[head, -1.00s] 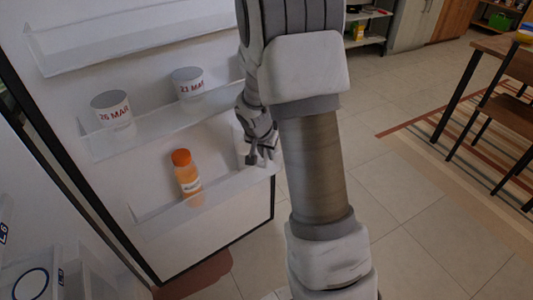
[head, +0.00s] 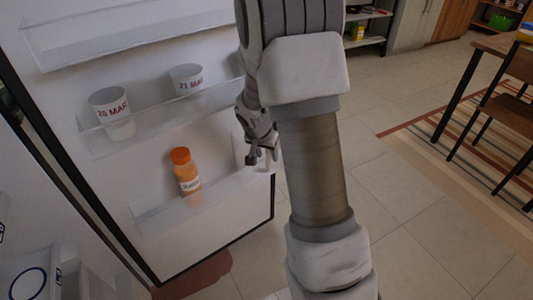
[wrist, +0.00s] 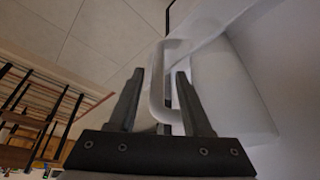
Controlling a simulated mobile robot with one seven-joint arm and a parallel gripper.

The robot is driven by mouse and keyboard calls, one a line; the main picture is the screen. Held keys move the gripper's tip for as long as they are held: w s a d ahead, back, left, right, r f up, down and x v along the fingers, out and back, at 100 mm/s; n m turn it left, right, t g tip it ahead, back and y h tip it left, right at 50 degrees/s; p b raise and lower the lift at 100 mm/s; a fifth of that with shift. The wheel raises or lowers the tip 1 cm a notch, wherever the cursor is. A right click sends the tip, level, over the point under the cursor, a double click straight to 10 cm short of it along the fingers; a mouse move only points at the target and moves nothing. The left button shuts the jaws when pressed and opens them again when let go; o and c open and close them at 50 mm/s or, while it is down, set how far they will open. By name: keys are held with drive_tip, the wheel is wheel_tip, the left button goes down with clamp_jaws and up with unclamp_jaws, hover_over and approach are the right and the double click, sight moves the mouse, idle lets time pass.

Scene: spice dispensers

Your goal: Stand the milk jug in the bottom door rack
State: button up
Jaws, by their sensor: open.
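The white milk jug (head: 239,146) is at the right end of the bottom door rack (head: 165,218), partly hidden behind my gripper. It looks upright there; its base is hard to see. In the wrist view its pale body (wrist: 232,90) fills the right side, and its loop handle (wrist: 157,92) shows at the fingers. My gripper (head: 262,159) is open at the handle. In the wrist view its two fingers (wrist: 160,77) are spread, with part of the handle between them. I cannot tell whether they touch it.
An orange bottle (head: 187,174) stands in the same rack, left of the jug. Two white cups, one on the left (head: 111,112) and one on the right (head: 187,79), sit in the rack above. The floor (head: 420,190) right of my arm is clear.

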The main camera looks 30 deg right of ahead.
drive_tip(key=shift+r+p, duration=0.75)
drive_tip(key=s+a+r+n+p, duration=0.1)
drive_tip(key=s+a+r, duration=0.25)
drive_tip(key=r, duration=0.35)
drive_tip(key=s+a+r+n+t+y+p, duration=0.1)
drive_tip(key=s+a+r, duration=0.1)
drive_tip(key=s+r, duration=0.4)
drive_tip(key=s+a+r+n+p, duration=0.1)
drive_tip(key=s+a+r+n, duration=0.15)
drive_tip(key=r, duration=0.55)
drive_tip(key=s+a+r+n+y, duration=0.1)
drive_tip(key=s+a+r+n, duration=0.1)
drive_tip(key=s, duration=0.4)
drive_tip(key=s+a+r+n+t+y, duration=0.1)
drive_tip(key=s+a+r+n, duration=0.2)
drive_tip(key=s, duration=0.4)
drive_tip(key=shift+a, duration=0.65)
wheel_tip(320, 180, up, 21)
drive_tip(key=p, duration=2.1)
